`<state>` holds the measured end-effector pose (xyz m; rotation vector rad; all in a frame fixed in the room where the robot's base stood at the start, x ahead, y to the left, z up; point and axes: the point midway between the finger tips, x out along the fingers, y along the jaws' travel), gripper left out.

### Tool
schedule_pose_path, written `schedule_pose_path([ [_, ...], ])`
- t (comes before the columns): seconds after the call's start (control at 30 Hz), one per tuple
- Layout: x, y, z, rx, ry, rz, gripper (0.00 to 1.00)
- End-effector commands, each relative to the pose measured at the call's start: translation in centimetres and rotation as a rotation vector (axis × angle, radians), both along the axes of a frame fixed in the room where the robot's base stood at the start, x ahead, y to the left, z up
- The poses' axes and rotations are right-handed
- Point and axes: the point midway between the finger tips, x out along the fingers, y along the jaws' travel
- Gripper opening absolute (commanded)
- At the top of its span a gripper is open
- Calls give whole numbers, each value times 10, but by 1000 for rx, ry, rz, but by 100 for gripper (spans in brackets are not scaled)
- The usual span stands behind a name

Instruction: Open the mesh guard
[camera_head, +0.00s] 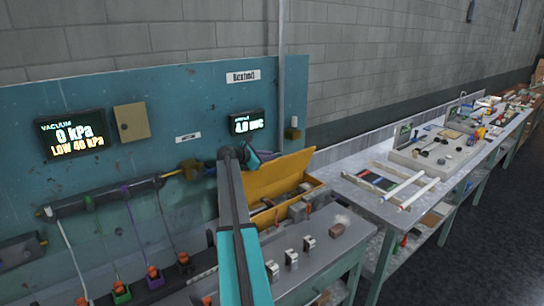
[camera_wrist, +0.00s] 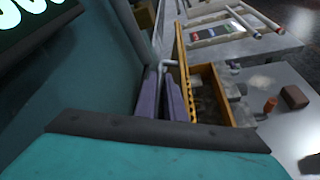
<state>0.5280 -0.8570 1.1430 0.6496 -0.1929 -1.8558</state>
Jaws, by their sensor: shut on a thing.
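A yellow panel (camera_head: 278,176), which I take to be the mesh guard, stands tilted up along the back of an open yellow box (camera_head: 318,192). In the wrist view the panel (camera_wrist: 181,62) is nearly edge-on, so its mesh is hard to make out. My gripper (camera_head: 246,155) is at the panel's upper left end in the head view. In the wrist view its two fingers (camera_wrist: 166,76) are close together at a small pale grey handle (camera_wrist: 170,64) beside the panel. They appear shut on this handle. The fingers hide part of the contact.
A teal wall panel (camera_head: 200,100) with a vacuum display (camera_head: 72,132) stands close on the left. Grey blocks (camera_head: 291,260) and a brown block (camera_head: 337,230) sit on the bench in front. A long table (camera_head: 375,200) with rods extends to the right.

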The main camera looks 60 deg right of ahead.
Motion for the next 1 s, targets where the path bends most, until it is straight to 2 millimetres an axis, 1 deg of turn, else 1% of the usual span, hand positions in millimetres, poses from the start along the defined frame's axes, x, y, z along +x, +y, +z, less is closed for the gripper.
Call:
schedule_pose_path([
  [0.03,-2,-1,2,-3,3,-3,0],
  [0.17,1,1,2,-4,4,-1,0],
  [0.2,1,1,2,-5,3,0,16],
  [0.23,2,2,2,-4,3,1,17],
  [0.53,7,5,1,-3,1,7,17],
  [0.67,8,10,2,-3,1,8,17],
  [0.87,13,28,7,-4,1,10,17],
  [1.0,16,47,14,-3,0,9,17],
])
